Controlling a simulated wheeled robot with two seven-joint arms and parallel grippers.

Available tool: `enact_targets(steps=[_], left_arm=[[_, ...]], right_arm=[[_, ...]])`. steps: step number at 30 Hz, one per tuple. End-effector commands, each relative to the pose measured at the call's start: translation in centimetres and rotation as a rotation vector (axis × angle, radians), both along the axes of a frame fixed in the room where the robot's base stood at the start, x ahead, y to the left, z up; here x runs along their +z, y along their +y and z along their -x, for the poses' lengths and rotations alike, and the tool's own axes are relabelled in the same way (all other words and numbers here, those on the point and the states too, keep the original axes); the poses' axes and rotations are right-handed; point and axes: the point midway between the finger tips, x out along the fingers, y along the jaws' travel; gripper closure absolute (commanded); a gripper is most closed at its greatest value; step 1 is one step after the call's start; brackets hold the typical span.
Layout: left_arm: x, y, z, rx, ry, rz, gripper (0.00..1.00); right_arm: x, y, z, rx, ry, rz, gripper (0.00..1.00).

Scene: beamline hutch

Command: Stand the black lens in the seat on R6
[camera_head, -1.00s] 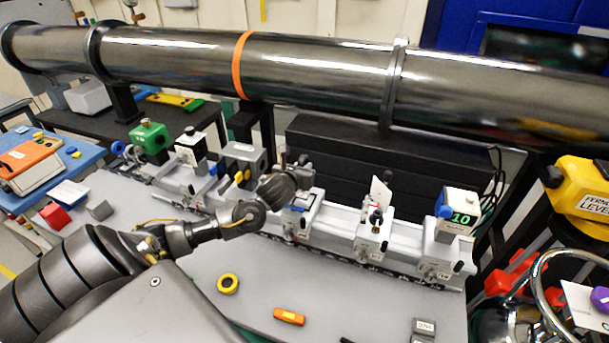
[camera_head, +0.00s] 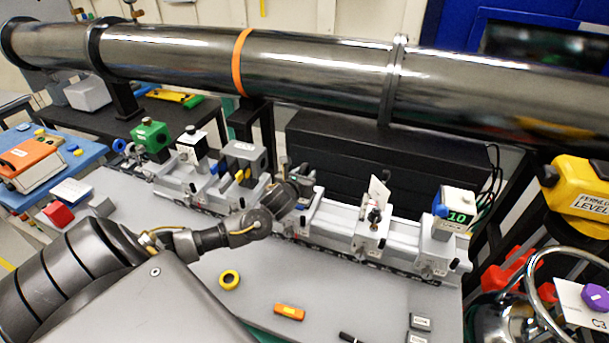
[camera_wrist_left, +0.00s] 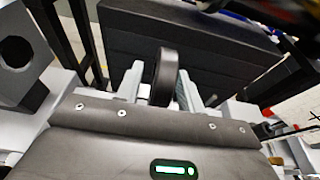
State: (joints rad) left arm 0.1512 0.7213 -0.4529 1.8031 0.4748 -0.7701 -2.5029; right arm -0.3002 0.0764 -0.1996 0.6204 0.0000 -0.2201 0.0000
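In the left wrist view the black lens (camera_wrist_left: 167,76) stands edge-on between the two pale fingers of my left gripper (camera_wrist_left: 160,88). The fingers appear closed on it, though a thin strip beside the left finger makes exact contact hard to judge. In the head view my left gripper (camera_head: 300,186) reaches over the middle of the rail (camera_head: 330,237). It covers most of a carriage there, and I cannot see the lens's lower edge or whether it touches a seat. I cannot read an R6 label. My right gripper is not in view.
Carriages with a white card (camera_head: 378,192) and a "10" display box (camera_head: 455,209) stand to the right on the rail. A grey block (camera_head: 243,157) is close left. A large pipe (camera_head: 320,70) runs behind.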

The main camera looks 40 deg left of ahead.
Motion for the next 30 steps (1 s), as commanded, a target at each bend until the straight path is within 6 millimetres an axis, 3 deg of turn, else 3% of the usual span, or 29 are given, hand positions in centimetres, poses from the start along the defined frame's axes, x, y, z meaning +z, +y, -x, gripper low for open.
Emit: enact_targets(steps=[7,15,21,30], left_arm=[[0.3,-0.3,0.9,0.0,-0.002,-0.002,0.62],[1.6,-2.1,5.7,-0.004,0.0,0.004,0.62],[3.1,-3.3,9.0,-0.002,0.0,0.007,0.62],[3.8,-3.8,10.8,0.0,0.001,0.0,0.62]], right_arm=[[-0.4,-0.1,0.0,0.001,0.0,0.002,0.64],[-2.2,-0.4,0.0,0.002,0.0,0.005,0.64],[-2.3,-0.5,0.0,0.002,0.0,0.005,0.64],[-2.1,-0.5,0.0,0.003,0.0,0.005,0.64]])
